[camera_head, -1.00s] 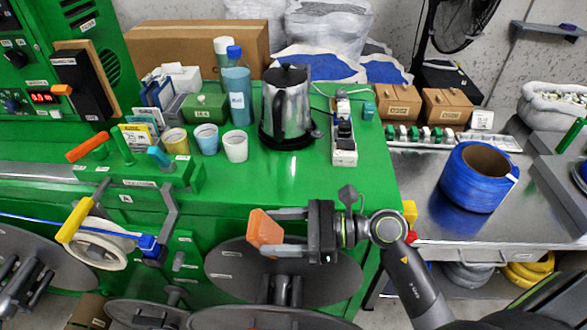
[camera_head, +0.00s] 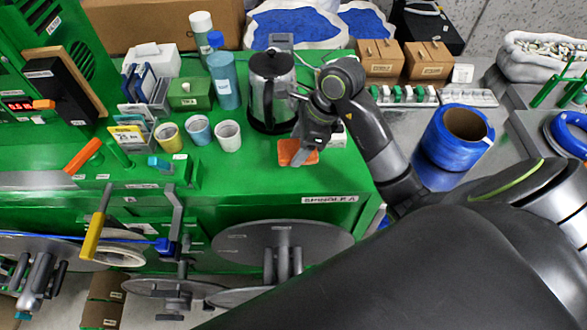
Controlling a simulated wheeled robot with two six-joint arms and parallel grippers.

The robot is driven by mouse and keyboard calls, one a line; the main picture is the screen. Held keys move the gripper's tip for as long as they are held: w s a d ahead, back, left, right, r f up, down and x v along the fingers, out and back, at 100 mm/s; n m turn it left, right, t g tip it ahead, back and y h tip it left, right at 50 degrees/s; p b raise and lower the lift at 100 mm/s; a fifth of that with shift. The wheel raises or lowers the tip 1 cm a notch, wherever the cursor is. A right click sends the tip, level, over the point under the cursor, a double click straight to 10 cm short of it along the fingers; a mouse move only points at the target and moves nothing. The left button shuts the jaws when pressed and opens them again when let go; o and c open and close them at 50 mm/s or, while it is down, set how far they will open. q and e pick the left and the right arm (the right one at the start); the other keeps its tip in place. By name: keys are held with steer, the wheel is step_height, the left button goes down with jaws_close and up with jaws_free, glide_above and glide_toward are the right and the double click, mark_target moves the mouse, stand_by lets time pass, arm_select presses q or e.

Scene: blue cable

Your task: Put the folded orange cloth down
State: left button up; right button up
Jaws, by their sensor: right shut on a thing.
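The folded orange cloth (camera_head: 291,152) is at the right part of the green bench top (camera_head: 240,172), in front of the kettle. My right gripper (camera_head: 304,150) is above it, pointing down, with its fingers shut on the cloth. The cloth is low over the bench top; I cannot tell whether it touches the surface. The gripper partly hides the cloth. My left gripper is not in view.
The metal kettle (camera_head: 262,88) stands just behind the cloth. Three cups, including a white one (camera_head: 228,136), stand to the left. Green bench top is clear in front of the cups.

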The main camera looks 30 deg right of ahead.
steer(key=shift+a, duration=0.1)
steer(key=b, duration=0.4)
glide_above(292, 177)
steer(key=d, duration=0.1)
steer(key=f, duration=0.4)
steer(key=shift+s+d+f, duration=0.1)
steer(key=shift+s+f, duration=0.2)
steer(key=shift+f, duration=0.75)
step_height(292, 177, down, 3)
steer(key=shift+f+p, duration=0.15)
steer(key=shift+p, duration=0.45)
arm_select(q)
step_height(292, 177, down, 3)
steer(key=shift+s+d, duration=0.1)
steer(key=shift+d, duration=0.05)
arm_select(e)
steer(key=shift+s+f, duration=0.1)
steer(key=shift+f, duration=0.05)
steer(key=o, duration=1.3)
